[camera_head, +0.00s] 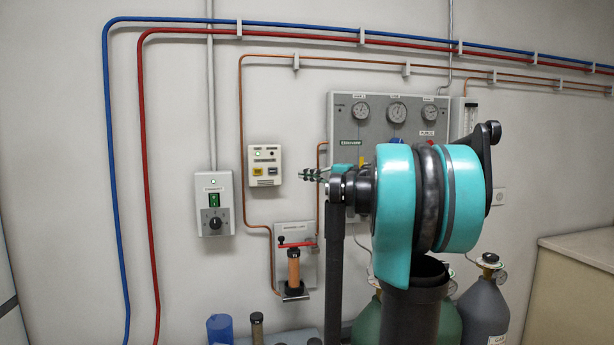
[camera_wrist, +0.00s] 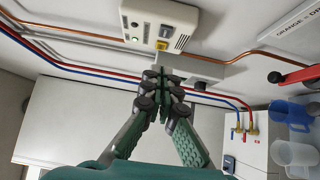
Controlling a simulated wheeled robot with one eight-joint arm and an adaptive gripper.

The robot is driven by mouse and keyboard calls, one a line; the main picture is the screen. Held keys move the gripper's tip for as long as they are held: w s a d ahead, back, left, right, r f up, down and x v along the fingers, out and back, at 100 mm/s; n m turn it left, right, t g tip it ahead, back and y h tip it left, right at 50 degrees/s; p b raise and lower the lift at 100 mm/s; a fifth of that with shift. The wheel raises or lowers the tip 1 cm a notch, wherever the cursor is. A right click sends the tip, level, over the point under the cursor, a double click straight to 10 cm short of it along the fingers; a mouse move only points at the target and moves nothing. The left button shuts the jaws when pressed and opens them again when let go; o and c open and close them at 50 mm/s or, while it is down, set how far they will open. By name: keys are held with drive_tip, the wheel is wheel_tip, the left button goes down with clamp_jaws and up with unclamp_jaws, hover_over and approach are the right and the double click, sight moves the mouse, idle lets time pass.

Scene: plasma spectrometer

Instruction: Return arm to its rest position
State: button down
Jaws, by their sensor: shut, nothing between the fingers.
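My arm, with teal and black joints, stands in the right half of the head view. My gripper (camera_head: 313,175) is at its left end, in front of the wall and pointing left. In the wrist view my gripper (camera_wrist: 163,84) is shut, its green and dark fingers together with nothing between them. Its tips appear just below a pale wall box with a green light (camera_wrist: 146,27); I cannot tell the distance. The same kind of box (camera_head: 265,166) is left of my gripper in the head view. The arm hides part of the gauge panel (camera_head: 345,115).
A switch box (camera_head: 214,204) and a red-handled copper-coloured fitting (camera_head: 294,266) are on the wall. Gas cylinders (camera_head: 484,310) stand behind my arm, with a counter (camera_head: 575,290) at right. The wrist view shows a blue jug (camera_wrist: 290,112) and a clear jug (camera_wrist: 295,155).

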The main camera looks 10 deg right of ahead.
idle(0.3)
drive_tip(key=d+f+m+t+h, duration=0.6)
drive_tip(key=d+m+t+h, duration=0.15)
drive_tip(key=m+h, duration=0.7)
drive_tip(key=s+d+f+m+g+h, duration=0.1)
drive_tip(key=s+f+m+g, duration=0.1)
drive_tip(key=s+f+m, duration=0.35)
drive_tip(key=s+d+f+m+g+h, duration=0.2)
drive_tip(key=f+m+g, duration=0.1)
drive_tip(key=f, duration=0.5)
drive_tip(key=s+a+f+m+g+y, duration=0.1)
drive_tip(key=s+a+f+g, duration=0.2)
drive_tip(key=s+f, duration=0.6)
drive_tip(key=s+a+f+m+g+y, duration=0.1)
drive_tip(key=s+a+f+g, duration=0.3)
drive_tip(key=s+f, duration=0.5)
drive_tip(key=s+a+f+m+g+y, duration=0.2)
drive_tip(key=s+a+f+g, duration=0.2)
drive_tip(key=s+f, duration=0.5)
wheel_tip(320, 180, down, 2)
drive_tip(key=shift+s+a+f+y, duration=0.1)
drive_tip(key=shift+s+a+y, duration=0.2)
drive_tip(key=shift+a, duration=0.7)
drive_tip(key=shift+d, duration=0.15)
